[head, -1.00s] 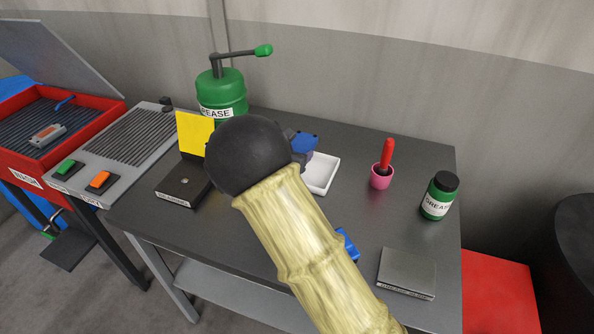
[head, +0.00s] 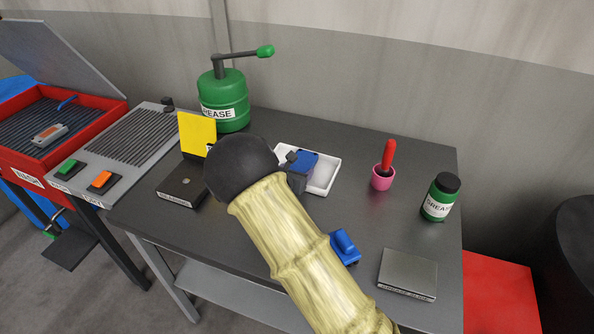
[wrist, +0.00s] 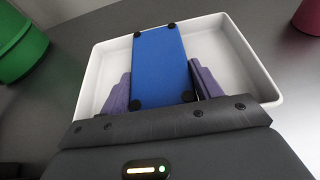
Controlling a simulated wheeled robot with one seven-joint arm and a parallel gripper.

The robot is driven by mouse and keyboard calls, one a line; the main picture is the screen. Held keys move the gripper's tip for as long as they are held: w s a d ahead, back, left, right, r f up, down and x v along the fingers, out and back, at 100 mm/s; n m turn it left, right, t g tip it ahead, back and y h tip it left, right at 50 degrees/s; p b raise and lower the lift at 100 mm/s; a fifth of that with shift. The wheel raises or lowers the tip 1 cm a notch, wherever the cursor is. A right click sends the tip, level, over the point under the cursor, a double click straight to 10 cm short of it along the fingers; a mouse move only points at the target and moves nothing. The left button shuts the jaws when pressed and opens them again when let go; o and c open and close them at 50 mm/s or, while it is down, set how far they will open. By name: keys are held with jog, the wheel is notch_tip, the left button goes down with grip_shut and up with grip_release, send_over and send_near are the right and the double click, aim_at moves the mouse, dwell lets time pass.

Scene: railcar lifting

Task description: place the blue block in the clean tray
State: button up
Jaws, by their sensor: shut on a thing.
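The white tray (head: 324,176) lies on the dark table behind my arm, and its rim also shows in the wrist view (wrist: 262,85). My gripper (head: 300,168) is over the left part of the tray, partly hidden by my arm. In the wrist view its purple fingers (wrist: 160,78) are shut on the blue block (wrist: 158,55), one on each side. The block is a flat blue piece with black round spots at its corners, and it shows in the head view (head: 307,157) within the tray's outline. I cannot tell whether it touches the tray floor.
A green grease pump (head: 222,100) and a black box with a yellow flap (head: 196,134) stand left. A pink cup with a red-handled tool (head: 383,178), a green grease jar (head: 440,197), a grey plate (head: 408,272) and another blue object (head: 345,247) stand right and in front.

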jog(key=shift+r, duration=0.1)
jog(key=o, duration=1.2)
jog(key=shift+f, duration=0.2)
jog(key=shift+r, duration=0.1)
jog(key=shift+s+r, duration=0.1)
jog(key=b+v, duration=0.1)
jog(key=v, duration=1.1)
